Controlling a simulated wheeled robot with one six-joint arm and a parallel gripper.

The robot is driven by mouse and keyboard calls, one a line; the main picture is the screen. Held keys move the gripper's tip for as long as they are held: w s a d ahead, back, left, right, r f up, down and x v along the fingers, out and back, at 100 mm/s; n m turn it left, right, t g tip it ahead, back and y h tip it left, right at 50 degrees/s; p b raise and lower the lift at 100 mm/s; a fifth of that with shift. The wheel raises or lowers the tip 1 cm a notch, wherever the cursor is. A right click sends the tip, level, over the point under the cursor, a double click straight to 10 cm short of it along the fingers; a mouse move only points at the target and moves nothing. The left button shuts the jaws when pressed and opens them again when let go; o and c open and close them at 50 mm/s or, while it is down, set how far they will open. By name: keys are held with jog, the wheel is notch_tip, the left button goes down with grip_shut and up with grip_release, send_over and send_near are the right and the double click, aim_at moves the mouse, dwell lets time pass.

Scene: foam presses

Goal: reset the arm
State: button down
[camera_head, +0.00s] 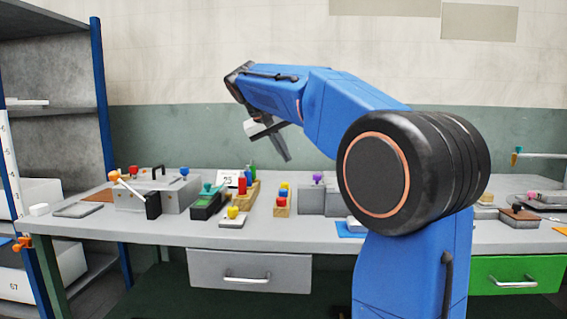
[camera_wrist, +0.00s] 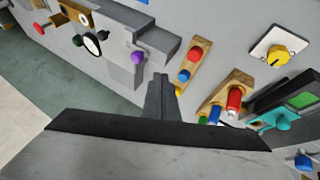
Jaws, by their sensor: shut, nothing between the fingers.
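My blue arm (camera_head: 350,110) is raised and bent over the workbench (camera_head: 170,228). My gripper (camera_head: 283,152) hangs from its far end, above the back part of the bench and clear of the things on it. In the wrist view my gripper (camera_wrist: 160,88) shows its fingers together, with nothing between them. The bench top with its devices lies below the fingers in that view. Part of the bench at the right is hidden behind my arm in the head view.
Grey presses with levers (camera_head: 160,192), a wooden block with coloured pegs (camera_head: 242,195), a smaller peg block (camera_head: 282,205) and a yellow-knob plate (camera_head: 234,217) stand on the bench. Grey shelving (camera_head: 50,67) is at left. A grey drawer (camera_head: 250,270) and green drawer (camera_head: 515,272) are below.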

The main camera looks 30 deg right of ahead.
jog(key=shift+s+a+r, duration=0.1)
jog(key=shift+s+a, duration=0.05)
jog(key=s+a+f+n+y, duration=0.1)
jog(key=s+a+f, duration=0.4)
jog(key=s+f, duration=0.6)
jog(key=s+a+f+n+t+y, duration=0.1)
jog(key=s+a+f, duration=0.4)
jog(key=s+f, duration=0.6)
jog(key=s+a+f+n+t+y, duration=0.1)
jog(key=s+a+f+n+y, duration=0.2)
jog(key=s+f, duration=0.8)
jog(key=shift+s+a+y, duration=1)
jog(key=shift+s+a, duration=0.1)
